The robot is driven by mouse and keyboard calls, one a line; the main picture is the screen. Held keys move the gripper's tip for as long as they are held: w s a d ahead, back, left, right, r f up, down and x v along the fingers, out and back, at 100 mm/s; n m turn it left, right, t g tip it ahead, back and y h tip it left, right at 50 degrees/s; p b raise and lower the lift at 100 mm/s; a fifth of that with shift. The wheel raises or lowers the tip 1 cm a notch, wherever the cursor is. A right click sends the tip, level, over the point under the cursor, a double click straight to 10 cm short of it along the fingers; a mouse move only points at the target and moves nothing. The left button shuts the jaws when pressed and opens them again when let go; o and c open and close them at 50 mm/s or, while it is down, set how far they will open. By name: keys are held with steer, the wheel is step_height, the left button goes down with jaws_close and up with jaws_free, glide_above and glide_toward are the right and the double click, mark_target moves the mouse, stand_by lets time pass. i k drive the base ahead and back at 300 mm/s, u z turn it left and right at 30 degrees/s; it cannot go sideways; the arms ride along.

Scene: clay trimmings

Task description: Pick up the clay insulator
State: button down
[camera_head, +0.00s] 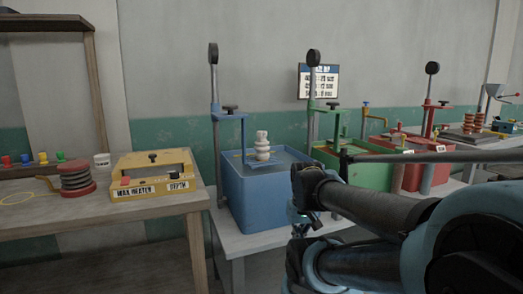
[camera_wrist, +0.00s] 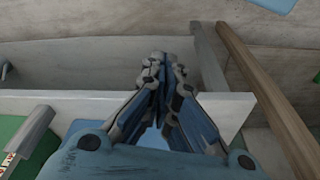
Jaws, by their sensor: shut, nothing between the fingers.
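The pale clay insulator (camera_head: 262,146), a stack of rounded discs, stands upright at the blue tank (camera_head: 262,205) in the head view. It appears to rest on a small blue support over the tank; its exact footing is too small to tell. My gripper (camera_wrist: 164,62) is shut and empty in the wrist view, its fingertips together. The insulator does not show in the wrist view. In the head view my arm reaches in from the right, in front of the tanks, apart from the insulator and below it to the right.
A green tank (camera_head: 352,180) and a red tank (camera_head: 411,178) stand right of the blue one, each with an upright post. A yellow wax heater (camera_head: 153,176) sits on the wooden table at left. Brown ribbed insulators (camera_head: 483,121) stand far right. A gap separates the two tables.

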mark_target(262, 155)
steer(key=u, duration=0.85)
steer(key=k, duration=1.15)
steer(key=z, duration=0.9)
steer(key=i, duration=1)
steer(key=u, duration=0.05)
